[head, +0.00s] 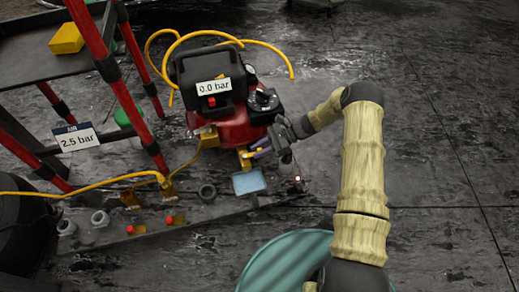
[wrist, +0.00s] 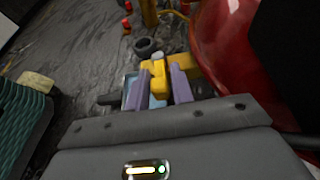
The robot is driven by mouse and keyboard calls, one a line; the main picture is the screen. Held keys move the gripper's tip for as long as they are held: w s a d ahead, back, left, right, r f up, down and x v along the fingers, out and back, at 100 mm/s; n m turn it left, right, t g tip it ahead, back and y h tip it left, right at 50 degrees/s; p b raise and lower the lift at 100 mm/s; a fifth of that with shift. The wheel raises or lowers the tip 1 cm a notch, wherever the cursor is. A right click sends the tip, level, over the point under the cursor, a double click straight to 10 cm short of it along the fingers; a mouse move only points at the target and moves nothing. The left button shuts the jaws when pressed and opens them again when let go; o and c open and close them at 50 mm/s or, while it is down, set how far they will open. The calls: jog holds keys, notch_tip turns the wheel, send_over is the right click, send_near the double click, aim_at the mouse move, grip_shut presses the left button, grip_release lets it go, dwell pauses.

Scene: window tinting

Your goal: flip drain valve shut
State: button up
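The red air compressor (head: 236,128) stands on the dark floor. Its yellow drain valve (head: 246,160) sits low at the front, by the tank. My gripper (head: 262,151) reaches in from the right at the valve. In the wrist view, the yellow valve handle (wrist: 157,80) lies between the two purple fingers of my gripper (wrist: 158,88). The fingers are close together and appear to touch it on both sides. The valve body behind the handle is partly hidden by my gripper. The compressor's display reads 0.0 bar.
A blue tray (head: 249,182) lies below the valve. A yellow hose (head: 85,188) crosses the left side. A red-posted cart (head: 120,85) stands left. The floor at right is clear.

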jog(key=shift+o, duration=1.3)
jog(key=shift+d+r, duration=0.1)
jog(key=p+v, duration=0.6)
jog(key=v, duration=1.1)
jog(key=shift+p, duration=0.3)
jog(key=shift+d, duration=0.1)
